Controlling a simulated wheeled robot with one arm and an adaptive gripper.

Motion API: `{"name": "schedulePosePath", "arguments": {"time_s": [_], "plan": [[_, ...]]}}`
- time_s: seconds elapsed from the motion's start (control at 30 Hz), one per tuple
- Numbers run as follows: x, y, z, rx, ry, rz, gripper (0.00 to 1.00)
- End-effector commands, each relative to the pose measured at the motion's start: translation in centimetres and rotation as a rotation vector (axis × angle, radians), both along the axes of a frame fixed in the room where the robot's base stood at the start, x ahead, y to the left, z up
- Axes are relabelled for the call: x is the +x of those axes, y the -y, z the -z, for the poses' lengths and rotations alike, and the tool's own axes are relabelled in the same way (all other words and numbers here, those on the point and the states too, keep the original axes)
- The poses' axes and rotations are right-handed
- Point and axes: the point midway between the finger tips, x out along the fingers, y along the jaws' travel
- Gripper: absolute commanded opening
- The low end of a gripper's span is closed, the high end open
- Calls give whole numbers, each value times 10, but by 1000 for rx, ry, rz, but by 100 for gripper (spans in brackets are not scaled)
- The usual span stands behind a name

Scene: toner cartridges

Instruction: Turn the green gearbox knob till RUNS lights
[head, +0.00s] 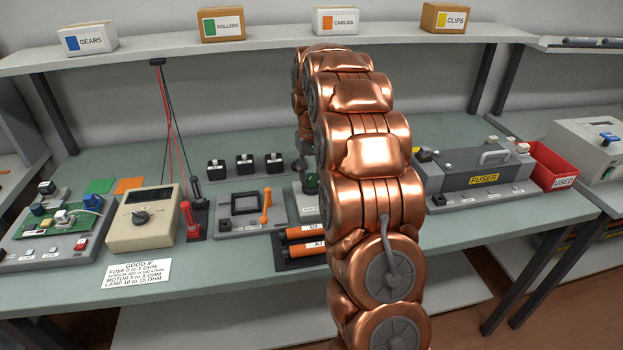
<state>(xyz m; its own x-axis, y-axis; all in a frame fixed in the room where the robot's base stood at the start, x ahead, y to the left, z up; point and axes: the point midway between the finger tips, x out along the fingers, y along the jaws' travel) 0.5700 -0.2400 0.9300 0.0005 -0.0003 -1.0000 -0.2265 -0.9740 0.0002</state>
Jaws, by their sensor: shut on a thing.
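The green gearbox knob (311,184) shows as a small dark green patch on a grey gearbox unit (308,209), just left of my copper arm. My gripper (304,164) points down at it from above, at the far end of the arm, and is shut on the knob. The fingertips are small and partly hidden by the arm. The arm also covers the right side of the gearbox unit. I cannot make out a RUNS lamp or label.
To the left are a grey panel with an orange lever (265,206), a beige meter (143,219) and a green circuit board (60,217). Toner cartridges (305,240) lie in front. A fuser unit (485,171) and red USED bin (553,165) stand right. A shelf (260,45) runs above.

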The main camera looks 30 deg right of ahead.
Motion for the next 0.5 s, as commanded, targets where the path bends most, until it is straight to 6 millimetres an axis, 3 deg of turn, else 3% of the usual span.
{"name": "schedulePosePath", "arguments": {"time_s": [0.5], "plan": [[0, 1, 0, -1, 2, 352, 2]]}}
